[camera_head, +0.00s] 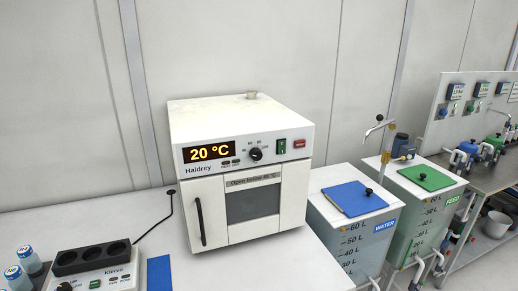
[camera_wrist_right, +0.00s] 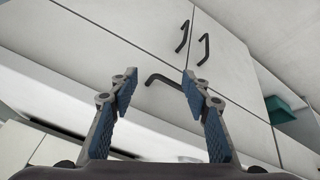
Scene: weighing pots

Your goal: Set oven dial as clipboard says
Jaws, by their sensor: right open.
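The white oven (camera_head: 240,165) stands on the bench in the head view. Its display (camera_head: 209,151) reads 20 °C. The black dial (camera_head: 255,154) is on the front panel, right of the display, with small numbers around it. A label on the door (camera_head: 252,180) seems to read "Open below 45 °C". The door is shut. No clipboard shows in either view. My right gripper (camera_wrist_right: 158,90) is open and empty in the right wrist view, facing white cabinet doors with black handles, apart from them. Neither gripper shows in the head view.
A green and a red switch (camera_head: 299,144) sit right of the dial. A small Klevro device (camera_head: 110,278) and blue-capped bottles (camera_head: 25,252) stand at the front left. The WATER tank (camera_head: 345,225) and FEED tank (camera_head: 425,205) stand right of the bench. Bench beside the oven is mostly clear.

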